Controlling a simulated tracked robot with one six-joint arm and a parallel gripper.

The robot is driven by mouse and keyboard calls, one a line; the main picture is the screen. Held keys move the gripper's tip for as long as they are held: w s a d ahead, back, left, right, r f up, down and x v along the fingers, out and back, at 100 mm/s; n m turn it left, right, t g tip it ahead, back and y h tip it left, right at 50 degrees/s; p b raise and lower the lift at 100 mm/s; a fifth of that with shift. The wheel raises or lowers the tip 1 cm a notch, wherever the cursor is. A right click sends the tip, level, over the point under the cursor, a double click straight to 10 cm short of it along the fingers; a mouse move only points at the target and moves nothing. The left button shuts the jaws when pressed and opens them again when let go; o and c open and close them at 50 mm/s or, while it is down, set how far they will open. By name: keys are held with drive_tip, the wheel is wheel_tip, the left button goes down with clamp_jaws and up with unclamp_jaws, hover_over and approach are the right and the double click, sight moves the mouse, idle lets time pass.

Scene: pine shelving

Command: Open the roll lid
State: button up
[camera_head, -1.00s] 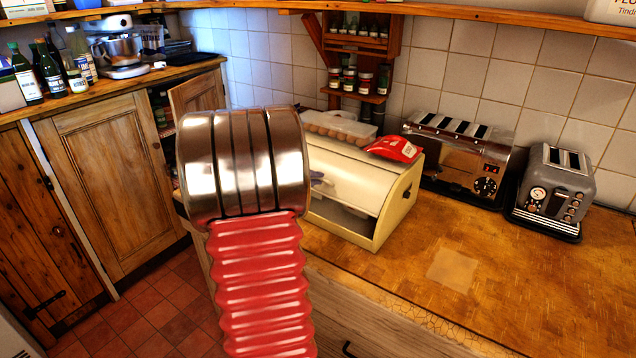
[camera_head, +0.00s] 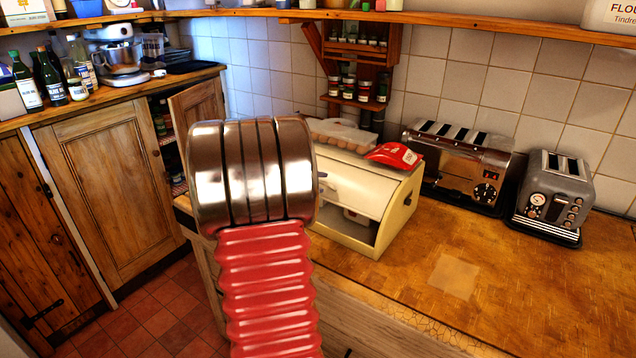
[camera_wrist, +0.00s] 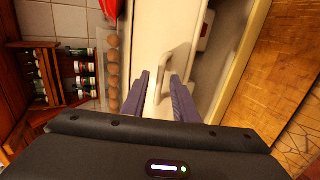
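The cream bread bin (camera_head: 398,205) stands on the wooden counter, right of my arm in the head view. Its pale roll lid (camera_head: 352,187) covers the upper front. Below the lid's edge is a gap into the bin, with something pale inside. The lid also shows in the wrist view (camera_wrist: 152,30), with its light handle (camera_wrist: 181,58). My gripper (camera_wrist: 161,76) has two purple fingers spread apart. The handle's near end lies between the fingertips in the picture; I cannot tell whether they touch it. In the head view my arm hides most of the gripper.
A red packet (camera_head: 394,155) and an egg tray (camera_head: 338,133) lie on top of the bin. A large toaster (camera_head: 462,165) and a grey toaster (camera_head: 552,195) stand to its right. A spice rack (camera_head: 357,75) hangs behind. The front right counter is clear.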

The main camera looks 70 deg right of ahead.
drive_tip(key=shift+a, duration=0.1)
drive_tip(key=v, duration=1.3)
drive_tip(key=shift+a+r, duration=0.15)
drive_tip(key=shift+a, duration=0.1)
idle(0.3)
drive_tip(key=a+f+t+y, duration=0.1)
drive_tip(key=a+f+y, duration=0.25)
drive_tip(key=a, duration=0.55)
drive_tip(key=a+f+t+y, duration=0.1)
drive_tip(key=a+f+y, duration=0.3)
drive_tip(key=a, duration=0.5)
drive_tip(key=w+a+r+n+t+y, duration=0.1)
drive_tip(key=a+r+t+y, duration=0.1)
drive_tip(key=a, duration=1.5)
drive_tip(key=w+a+r+n+t+y, duration=0.2)
drive_tip(key=a+t, duration=0.3)
drive_tip(key=a, duration=1.2)
drive_tip(key=shift+y, duration=0.45)
